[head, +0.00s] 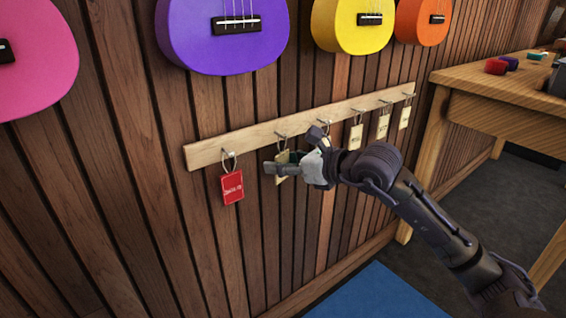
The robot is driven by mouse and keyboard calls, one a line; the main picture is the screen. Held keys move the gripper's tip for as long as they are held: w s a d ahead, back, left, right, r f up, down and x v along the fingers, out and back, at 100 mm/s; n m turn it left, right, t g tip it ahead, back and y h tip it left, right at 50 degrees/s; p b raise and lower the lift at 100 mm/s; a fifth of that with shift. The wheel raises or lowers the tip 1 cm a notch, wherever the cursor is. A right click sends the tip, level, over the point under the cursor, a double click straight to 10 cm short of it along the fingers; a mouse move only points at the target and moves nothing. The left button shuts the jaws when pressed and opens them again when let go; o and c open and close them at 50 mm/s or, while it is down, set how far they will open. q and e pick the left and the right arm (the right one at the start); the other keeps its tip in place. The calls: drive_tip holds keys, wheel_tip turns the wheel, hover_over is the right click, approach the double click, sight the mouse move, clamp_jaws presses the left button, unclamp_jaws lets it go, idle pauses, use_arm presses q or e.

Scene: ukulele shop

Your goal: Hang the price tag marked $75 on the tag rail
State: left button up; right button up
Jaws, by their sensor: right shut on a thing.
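The wooden tag rail (255,133) runs along the plank wall and has several pegs. My right gripper (275,168) is in front of the rail's left half, shut on a cream tag (283,157). The gripper covers much of this tag, and I cannot read its marking. Its ring shows close to the second peg from the left; I cannot tell whether it is around the peg. A red tag (232,188) hangs from the leftmost peg. Cream tags (356,136) hang on pegs to the right, their print too small to read. My left gripper is out of view.
Purple (222,45), yellow (340,28), orange (420,25) and pink (35,60) ukuleles hang above the rail. A wooden table (500,105) with small items stands at the right. A blue mat (382,293) lies on the floor below.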

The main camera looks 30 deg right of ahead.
idle(0.3)
drive_tip(key=o, duration=0.9)
drive_tip(key=shift+c, duration=0.2)
drive_tip(key=v, duration=1.2)
